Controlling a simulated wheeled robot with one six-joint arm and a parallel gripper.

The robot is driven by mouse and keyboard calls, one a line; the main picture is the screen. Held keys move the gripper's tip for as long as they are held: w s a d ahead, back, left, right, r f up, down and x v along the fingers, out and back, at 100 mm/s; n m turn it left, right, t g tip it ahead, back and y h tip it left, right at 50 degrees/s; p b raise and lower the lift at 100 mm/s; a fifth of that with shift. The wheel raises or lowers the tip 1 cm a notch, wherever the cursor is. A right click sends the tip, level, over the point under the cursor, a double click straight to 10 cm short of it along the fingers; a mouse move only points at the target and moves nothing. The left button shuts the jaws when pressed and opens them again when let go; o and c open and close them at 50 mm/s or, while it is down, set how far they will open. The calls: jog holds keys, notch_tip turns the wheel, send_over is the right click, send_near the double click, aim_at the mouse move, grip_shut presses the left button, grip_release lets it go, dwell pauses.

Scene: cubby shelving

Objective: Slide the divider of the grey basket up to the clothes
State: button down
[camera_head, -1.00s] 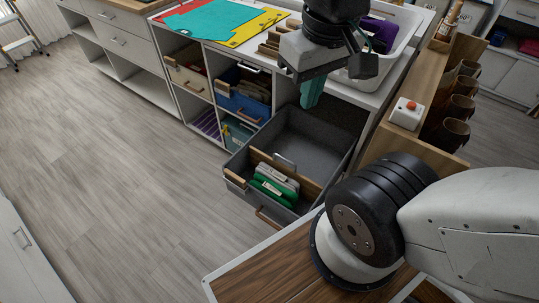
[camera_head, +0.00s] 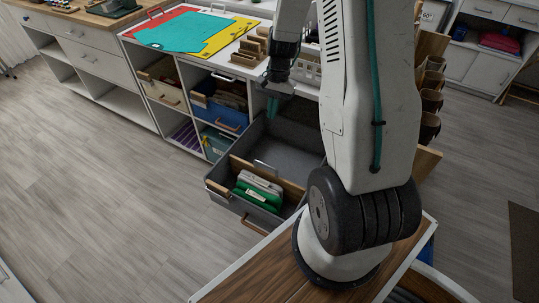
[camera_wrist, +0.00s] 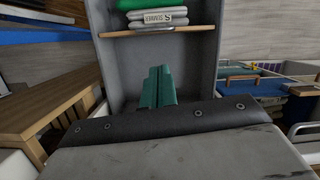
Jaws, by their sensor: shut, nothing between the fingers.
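The grey basket (camera_head: 214,189) is pulled out of the shelving like a drawer. Its wooden divider (camera_head: 293,187), with a metal handle (camera_head: 264,166), stands across it. Green and white folded clothes (camera_head: 258,191) stand upright in the front part; the gap to the divider is hard to judge. In the wrist view the divider (camera_wrist: 185,30) is a wooden strip in front of the clothes (camera_wrist: 158,15). My gripper (camera_head: 271,107) is shut and empty, its green fingers (camera_wrist: 157,88) over the empty rear part, apart from the divider.
A blue basket (camera_head: 220,113) and a teal basket (camera_head: 215,143) sit in cubbies to the left. Red, teal and yellow sheets (camera_head: 190,32) lie on the shelf top. A wooden-topped table (camera_head: 255,275) stands in front. The floor at left is clear.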

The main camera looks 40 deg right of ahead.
jog(key=d+f+m, duration=0.2)
jog(key=d+f, duration=0.1)
jog(key=f, duration=0.3)
jog(key=s+a+f, duration=0.2)
jog(key=a+f, duration=0.4)
jog(key=f, duration=0.5)
jog(key=shift+s+a, duration=0.2)
jog(key=shift+s, duration=0.2)
jog(key=shift+s+a, duration=0.3)
jog(key=shift+a, duration=0.5)
